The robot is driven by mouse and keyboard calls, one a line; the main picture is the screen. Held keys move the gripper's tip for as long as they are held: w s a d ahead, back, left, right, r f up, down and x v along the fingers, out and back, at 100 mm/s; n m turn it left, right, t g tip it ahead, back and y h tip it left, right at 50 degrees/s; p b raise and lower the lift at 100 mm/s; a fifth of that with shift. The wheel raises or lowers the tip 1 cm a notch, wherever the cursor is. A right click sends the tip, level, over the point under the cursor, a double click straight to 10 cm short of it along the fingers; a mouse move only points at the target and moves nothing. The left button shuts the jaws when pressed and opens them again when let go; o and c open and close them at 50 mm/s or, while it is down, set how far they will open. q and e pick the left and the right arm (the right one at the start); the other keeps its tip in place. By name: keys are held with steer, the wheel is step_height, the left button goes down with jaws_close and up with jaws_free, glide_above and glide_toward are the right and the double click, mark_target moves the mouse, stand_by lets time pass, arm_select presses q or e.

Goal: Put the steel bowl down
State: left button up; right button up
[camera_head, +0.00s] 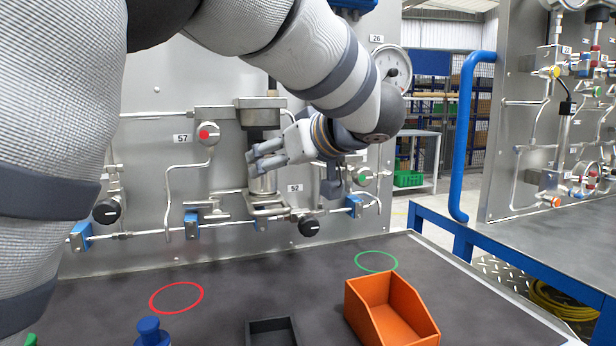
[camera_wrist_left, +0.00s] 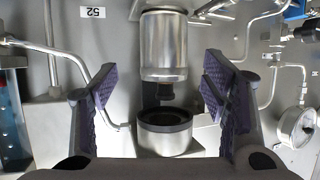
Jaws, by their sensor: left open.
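The steel bowl (camera_head: 263,184) is a shiny upright cylinder at the panel, low beneath the dark filter head (camera_head: 260,115). Its lower end appears to meet a steel bracket in the head view; exact contact is unclear. The wrist view seems upside down, with the bowl (camera_wrist_left: 163,45) at the top and a steel collar with a dark opening (camera_wrist_left: 165,138) below. A short dark piece shows between them. My left gripper (camera_head: 266,158) is open in front of the panel, its fingers (camera_wrist_left: 160,88) apart on either side of that gap, not touching the bowl. My right gripper is out of view.
Pipes, blue-handled valves and a gauge (camera_head: 392,66) surround the spot. The dark bench top holds an orange bin (camera_head: 390,312), a black tray (camera_head: 272,332), a blue knobbed object (camera_head: 151,332), and red (camera_head: 176,298) and green (camera_head: 376,261) rings. Both rings are empty.

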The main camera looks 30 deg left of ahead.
arm_select(q)
steer(key=x, duration=0.6)
steer(key=shift+s+a+r, duration=0.15)
steer(key=shift+a+r, duration=0.15)
steer(key=shift+a, duration=0.05)
steer(key=shift+d, duration=0.1)
steer(key=c, duration=1.6)
